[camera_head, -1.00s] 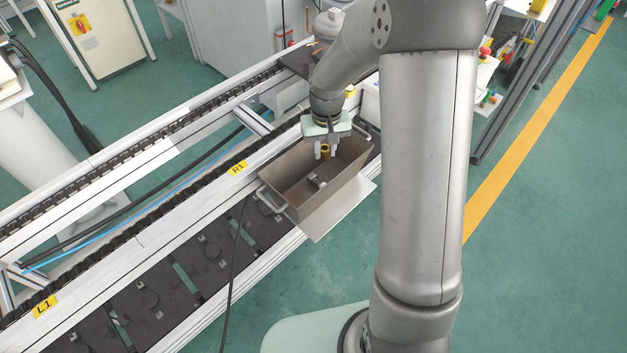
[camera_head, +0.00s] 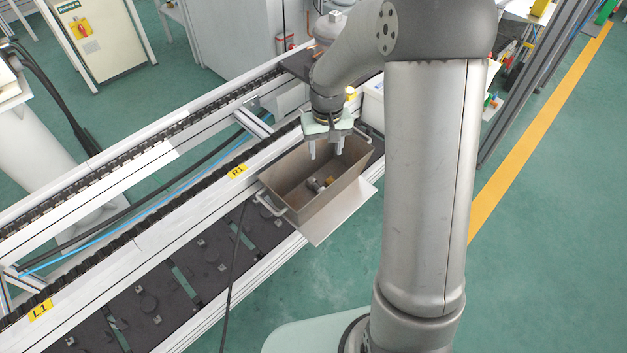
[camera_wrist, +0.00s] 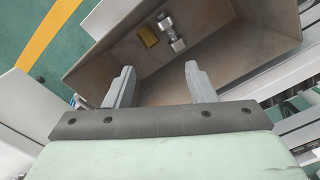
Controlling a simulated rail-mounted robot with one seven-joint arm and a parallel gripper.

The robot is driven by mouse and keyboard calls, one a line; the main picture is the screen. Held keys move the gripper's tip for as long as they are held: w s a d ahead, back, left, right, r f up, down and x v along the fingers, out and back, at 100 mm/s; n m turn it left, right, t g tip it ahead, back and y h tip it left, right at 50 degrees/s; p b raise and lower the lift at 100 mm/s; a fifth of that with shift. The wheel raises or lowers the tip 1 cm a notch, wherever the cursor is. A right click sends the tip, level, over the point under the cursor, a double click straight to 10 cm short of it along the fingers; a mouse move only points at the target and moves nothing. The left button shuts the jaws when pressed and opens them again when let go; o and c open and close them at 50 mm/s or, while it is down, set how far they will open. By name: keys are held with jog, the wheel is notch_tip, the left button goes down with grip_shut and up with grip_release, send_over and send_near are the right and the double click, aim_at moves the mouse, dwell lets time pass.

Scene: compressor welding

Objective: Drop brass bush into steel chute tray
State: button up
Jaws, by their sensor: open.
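The steel chute tray (camera_head: 291,193) is a deep brown-grey metal box with side handles, beside the conveyor rail. The brass bush (camera_head: 329,181) lies inside on the tray floor. In the wrist view the brass bush (camera_wrist: 148,36) shows as a gold cylinder on its side, close beside a silver metal part (camera_wrist: 170,31). My gripper (camera_head: 328,150) is open and empty above the tray's far end, fingers pointing down. In the wrist view my gripper (camera_wrist: 157,80) has its two grey fingers wide apart with nothing between them.
The conveyor rail (camera_head: 140,243) with the yellow R1 label (camera_head: 238,171) runs along the tray's left side. A flat metal plate (camera_head: 340,213) juts out at the tray's right. Green floor (camera_head: 310,280) is open in front of the tray.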

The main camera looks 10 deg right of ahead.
notch_tip(320, 180, up, 15)
jog(key=b, duration=0.1)
jog(key=shift+s, duration=0.1)
dwell(0.4)
jog(key=s+f, duration=0.3)
jog(key=s, duration=0.9)
jog(key=s+f, duration=0.3)
jog(key=s, duration=1)
jog(key=shift+t, duration=0.3)
